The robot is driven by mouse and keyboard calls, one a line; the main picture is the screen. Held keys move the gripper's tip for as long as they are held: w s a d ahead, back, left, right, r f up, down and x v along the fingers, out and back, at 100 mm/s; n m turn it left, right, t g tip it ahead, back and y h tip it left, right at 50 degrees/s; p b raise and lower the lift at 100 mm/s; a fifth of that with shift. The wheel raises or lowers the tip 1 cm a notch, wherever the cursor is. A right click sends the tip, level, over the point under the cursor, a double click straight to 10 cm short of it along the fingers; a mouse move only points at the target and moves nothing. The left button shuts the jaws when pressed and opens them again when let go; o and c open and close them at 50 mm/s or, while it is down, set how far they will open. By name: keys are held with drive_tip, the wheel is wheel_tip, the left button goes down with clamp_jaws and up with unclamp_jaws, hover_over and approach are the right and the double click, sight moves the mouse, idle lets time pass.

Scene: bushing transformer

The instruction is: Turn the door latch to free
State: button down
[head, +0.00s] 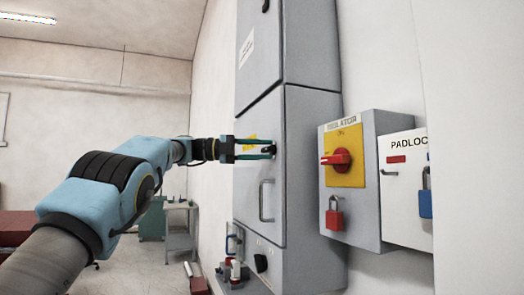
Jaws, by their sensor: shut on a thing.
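The grey cabinet door (258,185) is in the middle of the head view and looks closed. A small dark latch (270,149) sits near the door's right edge, above a grey pull handle (265,200). My gripper (265,150) reaches in from the left with its green-edged fingers at the latch. The fingers are shut on the latch. They cover part of it, so I cannot tell its exact angle.
Right of the cabinet is an isolator box (350,215) with a red rotary switch (337,159) and a red padlock (334,216). A padlock box (403,200) with a blue padlock adjoins it. A small shelf (233,278) with several items is below. A table (180,240) stands behind.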

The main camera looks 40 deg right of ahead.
drive_tip(key=c, duration=0.8)
unclamp_jaws()
drive_tip(key=v, duration=1)
drive_tip(key=shift+w+a, duration=0.25)
drive_tip(key=shift+a, duration=0.05)
